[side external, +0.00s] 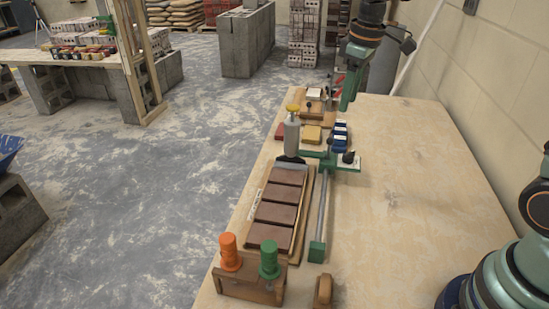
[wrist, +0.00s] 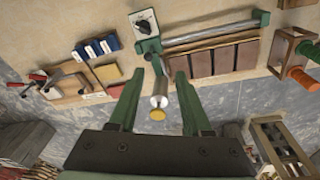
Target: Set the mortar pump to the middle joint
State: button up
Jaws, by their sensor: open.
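The mortar pump (side external: 292,138) is a grey upright cylinder with a yellow cap. It sits on a green carriage (side external: 318,155) at the far end of a row of brown tiles (side external: 269,212) divided by joints. The carriage spans to a metal rail (side external: 323,210) and a white plate with a black knob (side external: 348,158). In the wrist view the pump (wrist: 160,88) shows between my fingers, left of the tile row (wrist: 198,62). My gripper (side external: 346,104) is open and empty, raised above the bench beyond the pump; it also shows in the wrist view (wrist: 158,68).
An orange handle (side external: 230,252) and a green handle (side external: 269,258) stand in a wooden holder at the near end. Blue blocks (side external: 340,132), a yellow block (side external: 311,134) and a red block (side external: 281,130) lie beyond the carriage. The bench (side external: 420,190) is clear on the right.

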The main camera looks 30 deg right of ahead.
jog(key=n+g, duration=0.1)
jog(key=n, duration=0.1)
send_over(331, 139)
notch_tip(331, 139, down, 5)
jog(key=shift+f, duration=0.1)
jog(key=shift+w+d+f+g, duration=0.2)
jog(key=shift+f+g, duration=0.1)
jog(key=shift+f, duration=0.1)
notch_tip(331, 139, down, 12)
jog(key=shift+r, duration=0.1)
grip_shut()
dwell(1.1)
